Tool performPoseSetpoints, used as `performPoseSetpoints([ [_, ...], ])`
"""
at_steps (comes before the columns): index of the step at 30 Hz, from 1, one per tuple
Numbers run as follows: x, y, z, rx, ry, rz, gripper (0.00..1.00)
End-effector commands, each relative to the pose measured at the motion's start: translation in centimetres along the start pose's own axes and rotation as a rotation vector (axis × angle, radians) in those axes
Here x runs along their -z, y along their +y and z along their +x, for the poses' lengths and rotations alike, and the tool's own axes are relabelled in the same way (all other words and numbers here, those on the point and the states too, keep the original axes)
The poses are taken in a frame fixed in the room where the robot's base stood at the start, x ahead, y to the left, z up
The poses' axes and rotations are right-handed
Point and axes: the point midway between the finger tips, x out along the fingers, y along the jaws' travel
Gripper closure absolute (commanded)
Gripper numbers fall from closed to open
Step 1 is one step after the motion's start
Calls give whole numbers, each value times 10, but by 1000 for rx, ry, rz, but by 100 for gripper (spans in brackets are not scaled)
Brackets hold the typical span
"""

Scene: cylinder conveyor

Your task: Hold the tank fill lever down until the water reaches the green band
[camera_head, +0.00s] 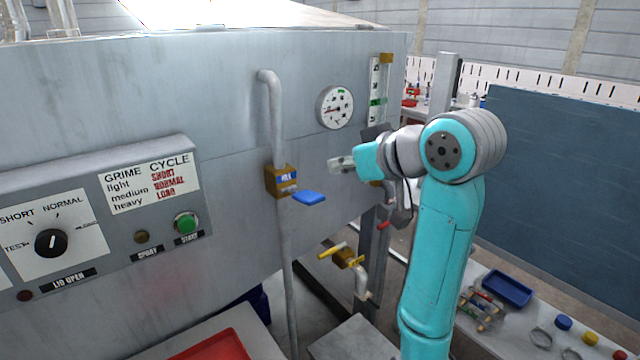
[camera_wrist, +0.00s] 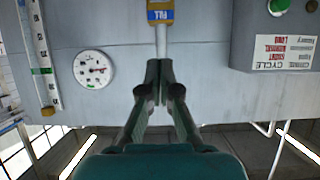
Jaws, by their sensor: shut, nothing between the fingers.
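The fill lever (camera_head: 308,197) is a blue paddle sticking out from a brass valve body (camera_head: 281,180) on the grey tank's pipe. The valve's blue FILL label shows upside down at the top of the wrist view (camera_wrist: 160,15); I cannot make out the paddle there. The upright sight glass (camera_head: 374,80) has a green band (camera_head: 377,101) and also shows in the wrist view (camera_wrist: 38,60). I cannot tell the water level. My gripper (camera_head: 332,164) is shut and empty, right of and above the paddle, apart from it. Its closed fingertips show in the wrist view (camera_wrist: 159,65).
A round dial (camera_head: 336,107) sits on the tank near my gripper. A control panel (camera_head: 100,220) is at left. A yellow-handled tap (camera_head: 345,256) is below. A red tray (camera_head: 215,346) stands at the bottom, and a bench with a blue tray (camera_head: 507,288) is at right.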

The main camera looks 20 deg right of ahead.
Motion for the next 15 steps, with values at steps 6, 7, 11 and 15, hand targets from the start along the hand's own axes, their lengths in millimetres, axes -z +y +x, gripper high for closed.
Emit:
performPoseSetpoints([
  [6,-1,-1,24,3,-3,2,100],
  [7,-1,-1,30,2,-4,2,100],
  [11,-1,-1,54,3,-4,2,100],
  [15,-1,-1,80,3,-4,1,100],
])
